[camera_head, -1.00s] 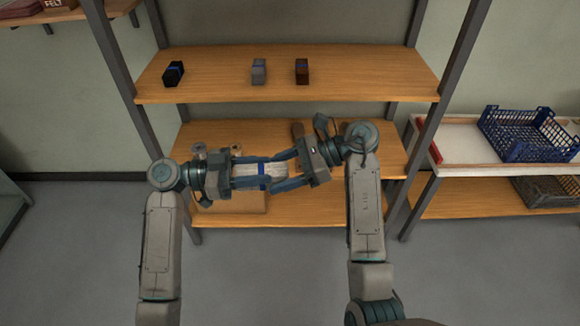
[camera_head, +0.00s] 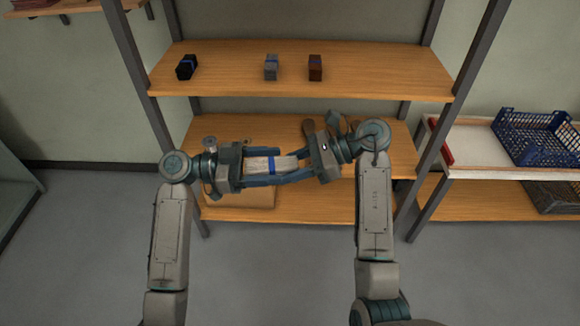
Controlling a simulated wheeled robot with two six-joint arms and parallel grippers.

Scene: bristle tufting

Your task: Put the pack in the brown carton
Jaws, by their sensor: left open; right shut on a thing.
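The pack (camera_head: 258,164), pale with a blue band, lies level between my two grippers, in front of the lower shelf. My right gripper (camera_head: 286,165) is shut on its right part. My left gripper (camera_head: 268,168) is open, its fingers alongside the pack's left part. A tan-brown box-like thing (camera_head: 240,199), seemingly the brown carton, sits on the lower shelf below and behind my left gripper. My gripper and the pack hide much of it, and its opening cannot be made out.
The upper shelf (camera_head: 390,85) holds a black block (camera_head: 186,68), a grey block (camera_head: 271,68) and a brown block (camera_head: 315,68). Grey posts (camera_head: 455,95) frame the shelves. A blue crate (camera_head: 540,150) stands on a white-topped bench at right. The floor in front is clear.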

